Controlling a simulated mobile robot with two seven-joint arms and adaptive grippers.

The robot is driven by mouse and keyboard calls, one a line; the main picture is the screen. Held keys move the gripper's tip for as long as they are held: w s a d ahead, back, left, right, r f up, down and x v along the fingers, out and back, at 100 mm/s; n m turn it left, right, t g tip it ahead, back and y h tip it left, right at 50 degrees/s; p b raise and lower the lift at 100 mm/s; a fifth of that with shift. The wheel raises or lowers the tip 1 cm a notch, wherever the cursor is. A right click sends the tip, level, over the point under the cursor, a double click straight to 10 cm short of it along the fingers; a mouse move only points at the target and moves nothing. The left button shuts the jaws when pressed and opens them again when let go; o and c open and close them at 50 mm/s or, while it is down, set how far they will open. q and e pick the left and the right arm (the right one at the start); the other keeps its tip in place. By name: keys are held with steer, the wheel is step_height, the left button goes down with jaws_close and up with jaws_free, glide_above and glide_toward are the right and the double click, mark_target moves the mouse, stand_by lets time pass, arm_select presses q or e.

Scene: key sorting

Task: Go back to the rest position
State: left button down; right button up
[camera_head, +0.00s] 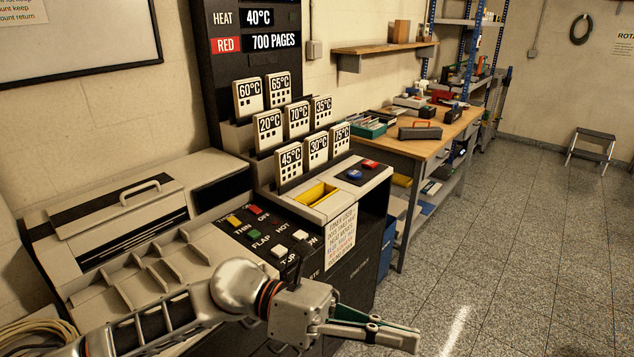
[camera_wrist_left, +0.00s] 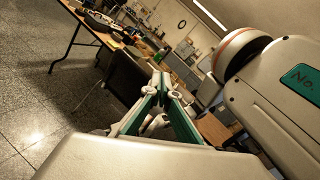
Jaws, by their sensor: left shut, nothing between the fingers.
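My left gripper (camera_head: 412,336) reaches in from the bottom left of the head view, past the front edge of the machine's control panel. Its fingers are shut and empty, pointing right over the open floor. In the left wrist view the closed fingers of my left gripper (camera_wrist_left: 162,84) meet at a point, with nothing between them. My right gripper is not in view. The machine (camera_head: 224,265) carries a sloped panel with colored keys and switches, a yellow slot (camera_head: 318,194), and blue and red buttons. Several white temperature cards (camera_head: 298,118) stand in rows behind it.
A wooden workbench (camera_head: 455,131) with toolboxes and trays stands beyond the machine. A step stool (camera_head: 591,147) stands by the far wall. The tiled floor (camera_head: 500,250) on the right is clear. A coiled cable (camera_head: 35,336) lies at the bottom left.

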arm_select(q)
steer(key=w+a+n+t+h, duration=0.3)
steer(key=w+n+t+h, duration=0.35)
steer(key=n+t, duration=0.75)
steer(key=w+a+f+n+t+y, duration=0.45)
steer(key=f+n+y, duration=0.2)
steer(key=n, duration=0.35)
steer(key=w+a+f+n+t+y, duration=0.3)
steer(key=a+f+n+t+y, duration=0.25)
steer(key=n, duration=0.55)
steer(key=s+a+f+n+g+y, duration=0.2)
steer(key=s+a+f+n+y, duration=0.1)
steer(key=f, duration=0.6)
steer(key=s+a+f+n+g+y, duration=0.2)
steer(key=s+a+f+n+y, duration=0.1)
steer(key=s+a+f+n, duration=0.2)
steer(key=s+a+f+n+g+y, duration=0.3)
steer(key=s+a+f+n, duration=0.2)
steer(key=f, duration=0.9)
steer(key=s+a, duration=0.3)
steer(key=a, duration=0.2)
steer(key=shift+f, duration=0.2)
